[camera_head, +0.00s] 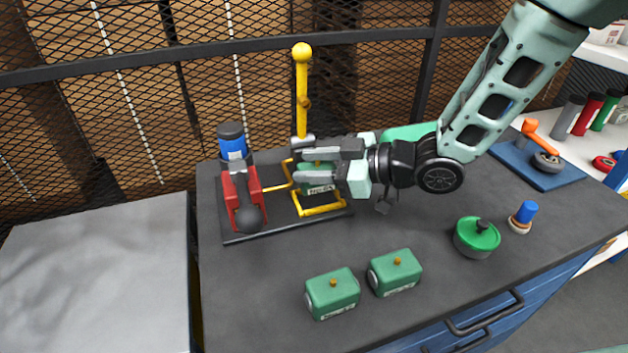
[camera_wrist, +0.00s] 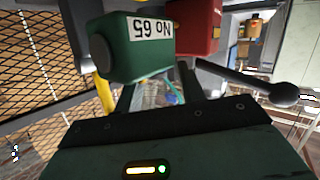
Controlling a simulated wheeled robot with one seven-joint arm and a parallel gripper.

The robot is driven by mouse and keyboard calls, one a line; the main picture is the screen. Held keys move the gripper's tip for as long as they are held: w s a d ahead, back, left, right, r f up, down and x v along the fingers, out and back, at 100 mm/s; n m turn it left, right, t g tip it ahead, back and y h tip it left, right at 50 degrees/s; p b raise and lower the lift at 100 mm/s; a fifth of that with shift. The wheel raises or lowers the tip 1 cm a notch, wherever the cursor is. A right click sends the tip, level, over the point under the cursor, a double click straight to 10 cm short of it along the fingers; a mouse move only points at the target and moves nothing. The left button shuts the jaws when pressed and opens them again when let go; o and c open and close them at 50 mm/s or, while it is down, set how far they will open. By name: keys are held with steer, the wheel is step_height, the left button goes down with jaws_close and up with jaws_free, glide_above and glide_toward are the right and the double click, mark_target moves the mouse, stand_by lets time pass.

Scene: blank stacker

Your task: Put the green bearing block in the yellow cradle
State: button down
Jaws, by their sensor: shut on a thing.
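A green bearing block (camera_head: 317,187) is between the fingers of my gripper (camera_head: 325,165), which is shut on it. In the wrist view the green block (camera_wrist: 150,50) fills the upper middle, its "No 65" label upside down. The yellow cradle (camera_head: 322,210) is a low frame with a tall ball-topped post, on a dark plate. The held block is at the cradle, within its outline in the head view. My fingers partly hide it, and I cannot tell whether it rests on the frame. Part of the cradle's yellow (camera_wrist: 103,90) shows left of the block.
A red fixture (camera_head: 241,195) with a blue cylinder and dark ball lever stands left of the cradle. Two similar green blocks (camera_head: 332,293) (camera_head: 396,272) sit at the bench front. A round green lidded pot (camera_head: 477,238) stands to the right. A mesh fence runs behind.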

mark_target(314, 193)
steer(key=shift+f, duration=1.7)
steer(key=shift+f, duration=0.2)
steer(key=c, duration=0.8)
jaws_free()
steer(key=shift+c, duration=0.2)
steer(key=shift+r, duration=0.15)
